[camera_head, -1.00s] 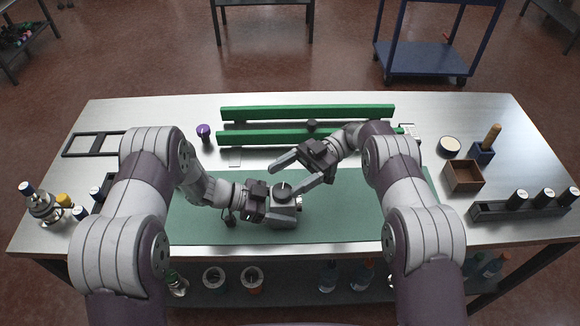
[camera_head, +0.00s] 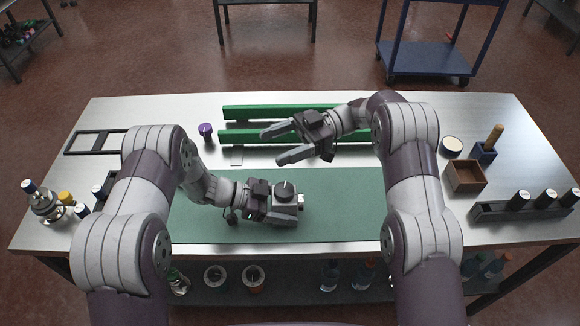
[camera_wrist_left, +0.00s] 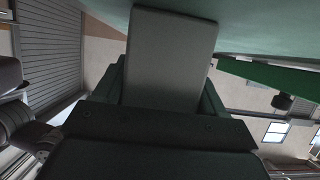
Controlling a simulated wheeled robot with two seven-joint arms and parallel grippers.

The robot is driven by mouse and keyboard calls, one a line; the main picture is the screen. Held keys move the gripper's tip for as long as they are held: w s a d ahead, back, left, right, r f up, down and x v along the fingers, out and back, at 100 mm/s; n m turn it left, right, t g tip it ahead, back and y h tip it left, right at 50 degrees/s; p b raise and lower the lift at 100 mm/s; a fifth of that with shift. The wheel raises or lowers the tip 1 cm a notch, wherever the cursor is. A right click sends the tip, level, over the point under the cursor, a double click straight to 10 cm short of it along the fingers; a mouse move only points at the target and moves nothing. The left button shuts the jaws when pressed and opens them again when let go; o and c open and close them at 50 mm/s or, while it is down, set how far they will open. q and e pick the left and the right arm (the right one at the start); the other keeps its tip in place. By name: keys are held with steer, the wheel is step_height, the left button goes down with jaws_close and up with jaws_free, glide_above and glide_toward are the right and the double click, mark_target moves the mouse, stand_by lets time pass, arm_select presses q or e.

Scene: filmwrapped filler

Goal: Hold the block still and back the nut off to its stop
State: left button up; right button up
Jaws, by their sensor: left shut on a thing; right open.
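A small grey block (camera_head: 286,201) sits on the green mat (camera_head: 345,200). A dark round cap with a pale line (camera_head: 285,187) is on its top, and a small pale part (camera_head: 301,201) shows at its right end. I cannot tell which of these is the nut. My left gripper (camera_head: 282,213) is shut on the block from the left. My right gripper (camera_head: 272,146) is open and empty, behind and above the block, clear of it. In the left wrist view a broad grey face (camera_wrist_left: 172,55) fills the middle; I cannot tell whether it is finger or block.
Green rails (camera_head: 250,136) run along the back of the table, partly behind my right arm. A purple-topped item (camera_head: 206,129) and a black frame (camera_head: 95,142) stand left. A wooden box (camera_head: 465,177) and a rack (camera_head: 530,207) stand right. The mat's right part is free.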

steer(key=w+a+r+m+t+y, duration=0.1)
steer(key=w+a+r+m+t, duration=0.15)
steer(key=w+m+t, duration=0.3)
steer(key=w+a+r+m+t, duration=0.1)
steer(key=w+r+m+t, duration=0.25)
steer(key=w+t, duration=0.25)
steer(key=w+d+r+m+t+h, duration=0.1)
steer(key=w+d+m+t+h, duration=0.4)
steer(key=m, duration=0.5)
steer(key=w+d+m+t+h, duration=0.3)
steer(key=d+m+t+h, duration=0.3)
steer(key=m, duration=0.4)
steer(key=m+g+h, duration=0.2)
steer(key=m+g, duration=1.1)
steer(key=m, duration=0.3)
glide_toward(285, 190)
steer(key=x, duration=0.8)
steer(key=shift+w+f, duration=0.1)
steer(key=shift+a+f, duration=0.15)
steer(key=shift+f, duration=0.15)
